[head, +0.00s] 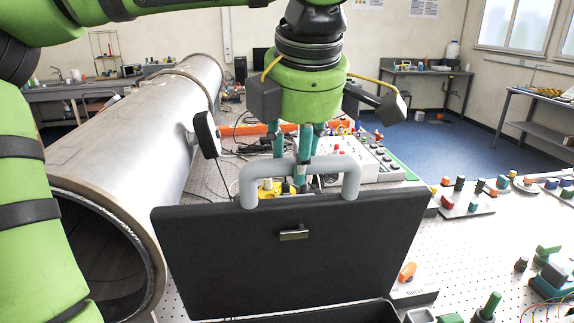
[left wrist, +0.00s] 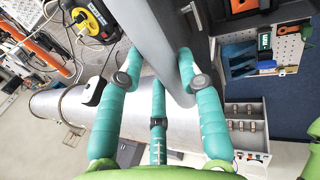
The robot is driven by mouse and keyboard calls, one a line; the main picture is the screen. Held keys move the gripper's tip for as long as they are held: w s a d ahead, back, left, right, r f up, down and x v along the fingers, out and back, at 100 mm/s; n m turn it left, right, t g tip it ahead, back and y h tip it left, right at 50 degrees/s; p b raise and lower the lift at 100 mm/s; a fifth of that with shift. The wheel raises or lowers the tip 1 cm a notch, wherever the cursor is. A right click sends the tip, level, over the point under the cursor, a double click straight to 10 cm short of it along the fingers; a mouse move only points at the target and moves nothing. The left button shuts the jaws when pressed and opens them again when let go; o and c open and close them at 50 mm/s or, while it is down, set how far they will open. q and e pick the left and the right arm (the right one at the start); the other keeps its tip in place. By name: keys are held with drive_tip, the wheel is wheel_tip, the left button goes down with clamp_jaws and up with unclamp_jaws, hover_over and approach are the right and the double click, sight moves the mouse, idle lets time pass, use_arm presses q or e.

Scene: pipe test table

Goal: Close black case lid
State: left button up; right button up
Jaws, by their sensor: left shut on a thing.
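The black case lid (head: 355,240) stands nearly upright in the head view, open, with a small latch on its face. The black case body (head: 340,314) shows only as a strip at the bottom edge. A thick grey handle (head: 248,188) sits along the lid's top edge. My left gripper (head: 301,172), with teal fingers, comes down from above and is shut on the handle's middle. In the left wrist view the teal fingers (left wrist: 158,70) lie around the grey handle (left wrist: 153,38), with the dark lid (left wrist: 203,50) beside it. My right gripper is not in view.
A large metal pipe (head: 105,155) lies left of the lid. The perforated table (head: 468,240) carries coloured knobs and blocks on the right. A grey control box (head: 368,160) with buttons stands behind the lid. Cables lie behind it too.

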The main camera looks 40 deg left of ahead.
use_arm(q)
drive_tip(key=s+d+f+t+y+b, duration=0.1)
drive_tip(key=s+d+f+t+y, duration=0.1)
drive_tip(key=s+d, duration=0.4)
drive_tip(key=shift+s+d+f+b, duration=0.2)
drive_tip(key=shift+d+f+b, duration=0.15)
drive_tip(key=shift+d, duration=0.6)
drive_tip(key=o, duration=1.2)
drive_tip(key=shift+c, duration=0.2)
drive_tip(key=shift+r, duration=0.1)
wheel_tip(320, 180, up, 3)
drive_tip(key=p, duration=0.2)
drive_tip(key=shift+p, duration=0.3)
